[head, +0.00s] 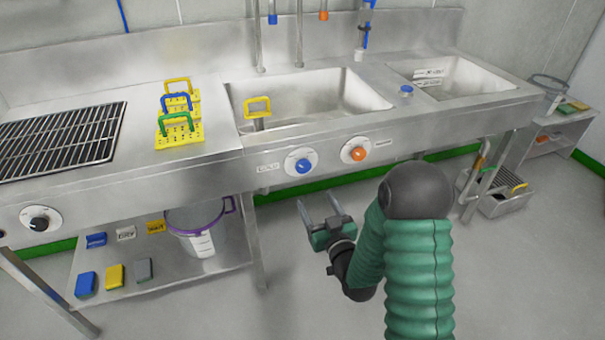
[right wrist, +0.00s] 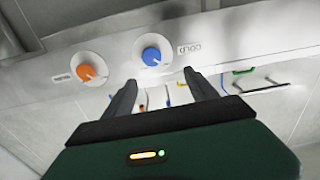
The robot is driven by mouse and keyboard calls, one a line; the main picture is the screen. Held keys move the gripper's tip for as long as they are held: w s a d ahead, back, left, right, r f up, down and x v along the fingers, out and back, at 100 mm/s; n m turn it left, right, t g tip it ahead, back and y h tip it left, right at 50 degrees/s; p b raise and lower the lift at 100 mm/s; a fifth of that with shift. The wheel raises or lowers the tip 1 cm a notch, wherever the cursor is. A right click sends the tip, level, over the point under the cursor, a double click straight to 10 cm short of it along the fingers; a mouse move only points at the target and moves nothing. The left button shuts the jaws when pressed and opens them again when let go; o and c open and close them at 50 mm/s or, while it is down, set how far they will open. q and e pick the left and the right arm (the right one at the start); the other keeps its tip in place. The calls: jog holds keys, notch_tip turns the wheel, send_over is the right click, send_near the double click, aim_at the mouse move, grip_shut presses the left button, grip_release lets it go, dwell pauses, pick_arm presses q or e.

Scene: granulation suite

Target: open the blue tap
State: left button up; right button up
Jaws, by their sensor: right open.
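The blue tap (head: 303,166) is a round blue knob on a white disc, set in the steel front panel below the sink. It also shows in the right wrist view (right wrist: 152,57), above and beyond my fingertips. My right gripper (head: 319,201) is open and empty, below the blue tap and apart from it. Its two dark fingers (right wrist: 157,88) are spread in the right wrist view and point toward the panel. An orange tap (head: 357,153) of the same kind sits to the right of the blue one; in the right wrist view it is on the left (right wrist: 87,72). My left gripper is not in view.
The sink (head: 330,97) and steel counter (head: 120,165) overhang the space around my gripper. A black knob (head: 39,219) is at the far left. A lower shelf (head: 175,271) holds a purple-rimmed bucket (head: 202,226) and coloured blocks. Open floor lies below the panel.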

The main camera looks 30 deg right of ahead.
send_near(305, 169)
jog(key=x, duration=0.2)
jog(key=b+x, duration=0.1)
jog(key=x, duration=0.1)
jog(key=d+x, duration=0.1)
jog(key=x, duration=0.1)
jog(key=shift+d+f+b, duration=0.1)
jog(key=shift+f+b, duration=0.2)
jog(key=shift+f, duration=0.1)
jog(key=w, duration=0.1)
jog(key=w+a, duration=0.1)
jog(key=w+r, duration=0.1)
jog(key=shift+a, duration=0.15)
jog(key=shift+w, duration=0.2)
jog(key=shift+d+f, duration=0.1)
jog(key=shift+d, duration=0.2)
jog(key=shift+d+f, duration=0.15)
jog(key=shift+d, duration=0.2)
jog(key=c, duration=0.4)
jog(key=shift+a, duration=0.35)
jog(key=c, duration=0.8)
jog(key=shift+c, duration=1)
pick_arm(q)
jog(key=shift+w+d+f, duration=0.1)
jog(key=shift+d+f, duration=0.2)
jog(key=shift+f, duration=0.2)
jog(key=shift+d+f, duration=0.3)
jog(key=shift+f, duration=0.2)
pick_arm(e)
jog(key=shift+d, duration=0.1)
